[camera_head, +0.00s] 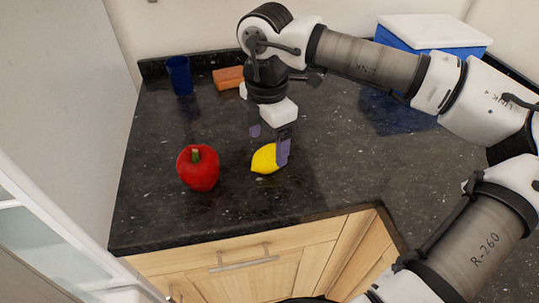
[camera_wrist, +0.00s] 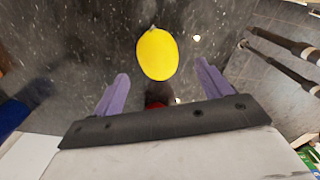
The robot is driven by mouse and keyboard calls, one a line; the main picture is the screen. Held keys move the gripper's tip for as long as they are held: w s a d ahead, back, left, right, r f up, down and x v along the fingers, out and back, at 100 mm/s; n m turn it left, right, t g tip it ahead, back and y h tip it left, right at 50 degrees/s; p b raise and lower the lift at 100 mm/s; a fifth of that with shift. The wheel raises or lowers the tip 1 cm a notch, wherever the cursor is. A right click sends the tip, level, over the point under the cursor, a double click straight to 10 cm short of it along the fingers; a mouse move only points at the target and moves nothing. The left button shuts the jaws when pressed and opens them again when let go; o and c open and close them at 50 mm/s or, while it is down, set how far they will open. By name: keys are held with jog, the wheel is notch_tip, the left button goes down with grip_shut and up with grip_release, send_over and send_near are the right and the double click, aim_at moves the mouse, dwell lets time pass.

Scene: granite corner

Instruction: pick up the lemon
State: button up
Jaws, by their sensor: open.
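The yellow lemon (camera_head: 264,159) lies on the dark granite counter, to the right of a red bell pepper. My gripper (camera_head: 269,142) is above the counter beside the lemon, pointing down, with one purple finger overlapping the lemon's right edge in the head view. In the wrist view the lemon (camera_wrist: 157,54) lies ahead of the fingertips, roughly centred between them. The two fingers of my gripper (camera_wrist: 161,80) are spread apart with nothing held between them. I cannot tell the exact height of the fingertips over the counter.
The red bell pepper (camera_head: 199,168) stands left of the lemon. A blue cup (camera_head: 179,75) and an orange block (camera_head: 228,78) are at the back. A blue box with a white lid (camera_head: 432,32) is at the back right. The counter (camera_head: 150,215) is clear at the front left.

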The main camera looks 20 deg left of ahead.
aim_at(269, 149)
jog(key=shift+w+d+f+p, duration=0.15)
jog(key=shift+f+p, duration=0.2)
jog(key=shift+f, duration=0.8)
jog(key=shift+w+a+f+p, duration=0.1)
jog(key=shift+f+p, duration=0.2)
jog(key=shift+f, duration=0.85)
jog(key=c, duration=1.1)
